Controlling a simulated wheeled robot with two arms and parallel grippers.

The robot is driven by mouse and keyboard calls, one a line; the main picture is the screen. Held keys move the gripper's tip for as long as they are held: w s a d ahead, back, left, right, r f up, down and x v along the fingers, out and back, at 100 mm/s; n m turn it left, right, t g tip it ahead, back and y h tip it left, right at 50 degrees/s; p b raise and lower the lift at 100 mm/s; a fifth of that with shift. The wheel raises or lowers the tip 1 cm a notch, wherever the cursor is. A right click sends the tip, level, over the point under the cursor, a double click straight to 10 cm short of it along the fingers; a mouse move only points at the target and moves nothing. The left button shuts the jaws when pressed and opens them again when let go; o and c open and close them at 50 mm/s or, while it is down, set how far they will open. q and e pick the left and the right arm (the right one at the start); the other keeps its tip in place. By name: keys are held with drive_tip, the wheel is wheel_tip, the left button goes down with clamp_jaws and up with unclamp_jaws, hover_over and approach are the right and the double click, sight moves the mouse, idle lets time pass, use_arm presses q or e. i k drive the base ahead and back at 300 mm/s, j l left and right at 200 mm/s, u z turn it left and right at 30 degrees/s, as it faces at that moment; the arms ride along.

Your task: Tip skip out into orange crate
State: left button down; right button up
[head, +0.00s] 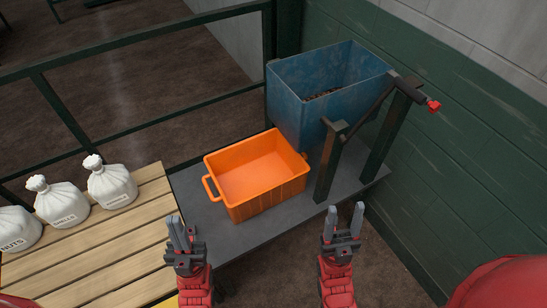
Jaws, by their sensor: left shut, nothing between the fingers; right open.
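The blue skip (329,106) stands upright at the back right, hung on a dark frame (333,150), with some dark brown material (322,95) inside. A lever with a red end (433,105) sticks out at the frame's right. The orange crate (265,202) stands on a grey platform in front and left of the skip, and looks empty. My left gripper (178,233) is shut and empty, in front of the crate to its left. My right gripper (344,222) is open and empty, in front of the frame. Neither touches the crate or skip.
A wooden pallet (100,250) at the left bears white tied sacks (62,202), one labelled NUTS. Dark green railings (150,33) run behind. A green wall (450,150) closes the right side. The grey platform (205,228) has bare room around the crate.

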sight(309, 91)
drive_tip(key=k+l+u, duration=0.1)
drive_tip(key=l, duration=1.15)
drive_tip(key=k+u, duration=0.05)
